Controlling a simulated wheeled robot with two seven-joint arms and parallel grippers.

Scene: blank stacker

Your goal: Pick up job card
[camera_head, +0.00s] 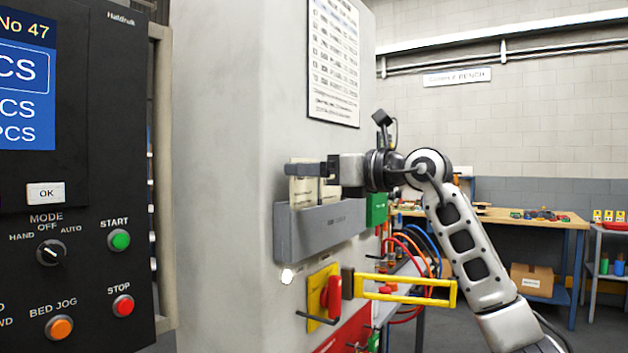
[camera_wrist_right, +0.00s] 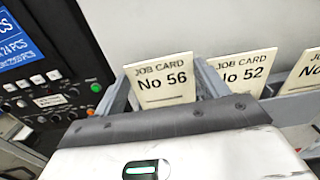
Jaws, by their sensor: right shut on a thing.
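My right gripper (camera_head: 308,169) reaches in from the right to the grey card holder (camera_head: 320,229) on the pale machine column. Its fingers stand on either side of the cream job card No 56 (camera_wrist_right: 163,84) in the right wrist view and are shut on it. Job card No 52 (camera_wrist_right: 243,72) stands just to its right, and another card (camera_wrist_right: 303,72) is partly cut off at the right edge. In the head view the cards (camera_head: 303,190) stand upright at the holder, partly hidden by the gripper. My left gripper is not in view.
A black control panel (camera_head: 85,262) with a blue screen reading No 47 stands at the left. Below the holder are a red-and-yellow switch (camera_head: 325,293) and a yellow handle (camera_head: 405,291). A workbench (camera_head: 530,219) stands at the back right.

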